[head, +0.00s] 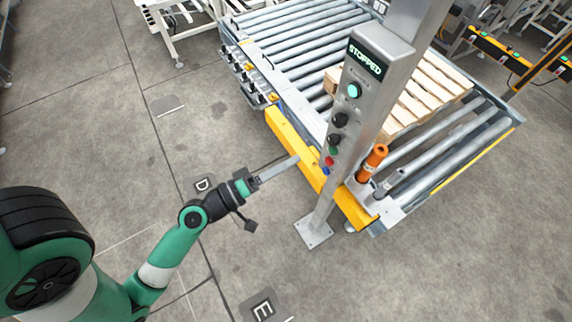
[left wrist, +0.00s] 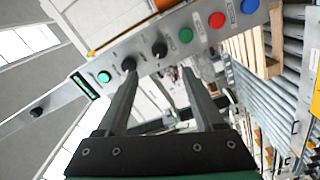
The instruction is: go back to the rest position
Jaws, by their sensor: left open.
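My left gripper (head: 291,163) reaches in from the left in the head view, beside the control post. In the left wrist view its two fingers (left wrist: 157,80) are spread apart with nothing between them. The control panel (head: 373,62) stands upright on a post, with a display reading STOPPED and a lit green button (head: 354,90). Black knobs and green, red and blue buttons sit below. In the left wrist view the panel (left wrist: 203,32) lies beyond the fingertips, and no contact is clear. My right gripper is not in view.
A roller conveyor (head: 285,42) with a wooden pallet (head: 436,82) lies behind the post. A yellow rail (head: 286,133) runs along its near edge. An orange cylinder (head: 372,161) stands by the post. Open concrete floor (head: 130,130) lies to the left.

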